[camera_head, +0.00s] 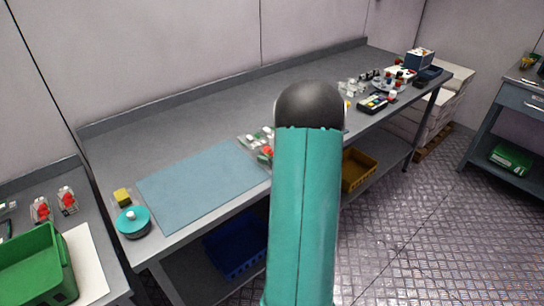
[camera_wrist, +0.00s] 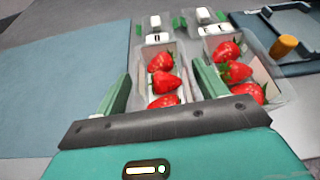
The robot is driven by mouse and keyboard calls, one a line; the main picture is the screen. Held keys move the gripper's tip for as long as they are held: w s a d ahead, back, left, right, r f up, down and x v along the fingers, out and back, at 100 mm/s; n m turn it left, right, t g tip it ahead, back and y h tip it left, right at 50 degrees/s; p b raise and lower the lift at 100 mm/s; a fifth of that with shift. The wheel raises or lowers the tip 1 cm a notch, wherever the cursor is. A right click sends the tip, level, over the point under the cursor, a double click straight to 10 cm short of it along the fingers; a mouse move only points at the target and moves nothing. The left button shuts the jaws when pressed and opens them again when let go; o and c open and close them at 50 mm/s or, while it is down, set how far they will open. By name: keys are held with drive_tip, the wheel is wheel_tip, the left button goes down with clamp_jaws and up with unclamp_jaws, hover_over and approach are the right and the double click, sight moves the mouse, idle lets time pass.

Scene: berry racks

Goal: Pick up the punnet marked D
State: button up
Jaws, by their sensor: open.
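In the wrist view, my gripper (camera_wrist: 162,72) is open, with one green finger on each side of a clear punnet (camera_wrist: 146,68) of red strawberries. A second clear strawberry punnet (camera_wrist: 268,82) stands close to its right, just beyond the right finger. Both have white tags with dark marks at their far ends, too small to read, so I cannot tell which is marked D. I cannot tell whether the fingers touch the punnet. In the head view, part of the punnet group (camera_head: 258,136) shows left of my arm, which hides my gripper.
More clear punnets with white tags (camera_wrist: 203,14) stand behind. A dark tray (camera_wrist: 292,22) and an orange cylinder (camera_wrist: 285,45) are at the right. A blue mat (camera_head: 200,185) lies left on the grey bench (camera_head: 180,120); a teal round container (camera_head: 133,221) stands by its left end.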

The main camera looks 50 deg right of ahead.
drive_tip(key=shift+w, duration=0.15)
drive_tip(key=shift+c, duration=0.4)
drive_tip(key=c, duration=0.9)
